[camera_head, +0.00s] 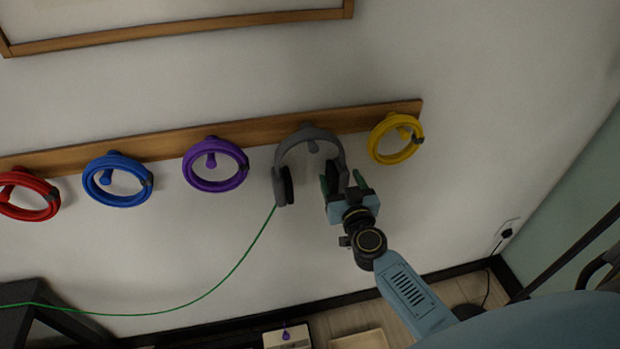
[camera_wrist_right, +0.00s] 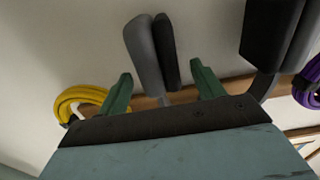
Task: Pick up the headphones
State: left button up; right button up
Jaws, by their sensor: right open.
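The grey headphones (camera_head: 309,133) hang by their headband from a peg on the wooden wall rail, cups downward. A green cable runs down from the left cup (camera_head: 283,187). My right gripper (camera_head: 341,182) is at the right cup, with its green fingers apart. In the right wrist view the gripper (camera_wrist_right: 165,85) is open, and one grey cup with a dark pad (camera_wrist_right: 148,55) shows in the gap between the fingers. Contact with the fingers cannot be told. The other cup (camera_wrist_right: 270,35) is at the upper right there. My left gripper is not in view.
The wooden rail (camera_head: 250,131) also carries a yellow coil (camera_head: 376,153) right of the headphones and purple (camera_head: 191,175), blue (camera_head: 92,190) and red (camera_head: 22,215) coils to the left. The green cable (camera_head: 233,268) sags across the wall. Wall below the rail is otherwise clear.

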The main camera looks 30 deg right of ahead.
aim_at(335, 166)
jog(key=b+x, duration=0.1)
jog(key=x, duration=0.4)
jog(key=shift+w+r, duration=0.15)
jog(key=shift+w, duration=0.05)
jog(key=c, duration=1.2)
